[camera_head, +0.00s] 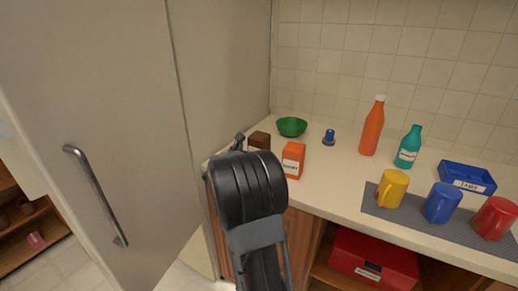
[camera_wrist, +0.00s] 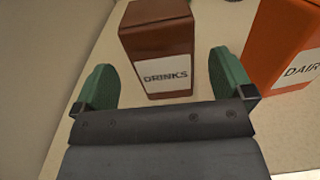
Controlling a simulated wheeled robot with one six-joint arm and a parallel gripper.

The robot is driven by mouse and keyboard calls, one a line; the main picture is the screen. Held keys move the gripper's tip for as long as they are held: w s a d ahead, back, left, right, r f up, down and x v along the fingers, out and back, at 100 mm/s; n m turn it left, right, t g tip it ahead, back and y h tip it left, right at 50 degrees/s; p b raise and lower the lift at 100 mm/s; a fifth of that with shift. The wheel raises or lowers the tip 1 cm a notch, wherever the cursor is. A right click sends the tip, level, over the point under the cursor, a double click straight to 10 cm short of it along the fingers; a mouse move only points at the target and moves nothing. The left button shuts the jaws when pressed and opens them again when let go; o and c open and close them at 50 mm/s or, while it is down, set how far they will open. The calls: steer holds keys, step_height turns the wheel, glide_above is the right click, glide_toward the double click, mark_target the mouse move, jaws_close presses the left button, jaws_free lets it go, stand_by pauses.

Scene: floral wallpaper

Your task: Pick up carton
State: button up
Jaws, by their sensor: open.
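A brown box-shaped carton labelled "DRINKS" (camera_wrist: 160,45) stands upright on the counter; in the head view its top part (camera_head: 260,140) shows behind my arm. An orange carton labelled "DAIRY" (camera_wrist: 283,40) stands to its right, and in the head view it (camera_head: 293,160) is near the counter's front edge. My gripper (camera_wrist: 162,64) is open, with green-padded fingers on either side of the brown carton's lower part in the wrist view. Gaps show between both fingers and the carton. The right finger is between the two cartons. In the head view my arm hides most of the gripper.
A green bowl (camera_head: 291,127) and a small blue item (camera_head: 329,137) stand behind the cartons. An orange bottle (camera_head: 372,126), teal bottle (camera_head: 408,147), blue tray (camera_head: 467,178) and several mugs on a grey mat (camera_head: 428,222) are to the right. A tall grey cabinet (camera_head: 120,120) borders the left.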

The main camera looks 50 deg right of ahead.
steer(key=shift+p+x, duration=0.6)
steer(key=shift+x, duration=2.2)
steer(key=shift+s, duration=0.1)
steer(key=shift+r, duration=0.1)
steer(key=c, duration=1.2)
